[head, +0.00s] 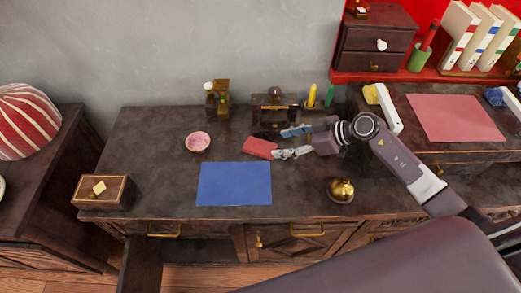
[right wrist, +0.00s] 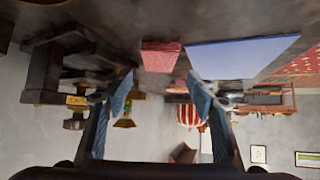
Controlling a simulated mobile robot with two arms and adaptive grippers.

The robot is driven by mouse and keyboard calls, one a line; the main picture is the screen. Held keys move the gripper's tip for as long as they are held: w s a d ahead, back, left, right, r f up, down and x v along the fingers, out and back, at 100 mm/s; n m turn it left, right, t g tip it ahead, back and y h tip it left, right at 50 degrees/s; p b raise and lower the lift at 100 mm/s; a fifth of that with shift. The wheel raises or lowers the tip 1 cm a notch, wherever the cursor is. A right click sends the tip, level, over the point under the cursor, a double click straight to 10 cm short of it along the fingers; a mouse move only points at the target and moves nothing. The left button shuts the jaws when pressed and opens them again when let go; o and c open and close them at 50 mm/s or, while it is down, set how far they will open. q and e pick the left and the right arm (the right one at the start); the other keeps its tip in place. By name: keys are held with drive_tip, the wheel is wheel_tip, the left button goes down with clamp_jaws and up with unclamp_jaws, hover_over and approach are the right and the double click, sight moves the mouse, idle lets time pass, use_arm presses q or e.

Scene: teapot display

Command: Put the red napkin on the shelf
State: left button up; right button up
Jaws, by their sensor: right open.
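A small flat red piece, which looks like the red napkin (head: 260,148), lies on the dark countertop just above the blue mat. It also shows in the right wrist view (right wrist: 160,56), ahead of the fingers. My right gripper (head: 287,143) is open and empty, with its blue-padded fingers pointing left at the napkin's right end. In the right wrist view the fingers (right wrist: 161,95) are apart with nothing between them. The red shelf (head: 345,76) is at the upper right and holds several things. My left gripper is not in view.
The blue mat (head: 234,186), a pink bowl (head: 198,142), a wooden box (head: 102,191) and a brass bell (head: 341,190) are on the counter. A dark drawer unit (head: 370,50) and several books (head: 480,35) stand on the shelf. A larger red mat (head: 455,118) lies at right.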

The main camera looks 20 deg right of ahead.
sight(261, 147)
drive_tip(key=x, duration=0.7)
drive_tip(key=shift+w+a+f, duration=0.15)
drive_tip(key=shift+f, duration=0.05)
drive_tip(key=shift+c, duration=0.2)
drive_tip(key=c, duration=1)
drive_tip(key=shift+r, duration=0.15)
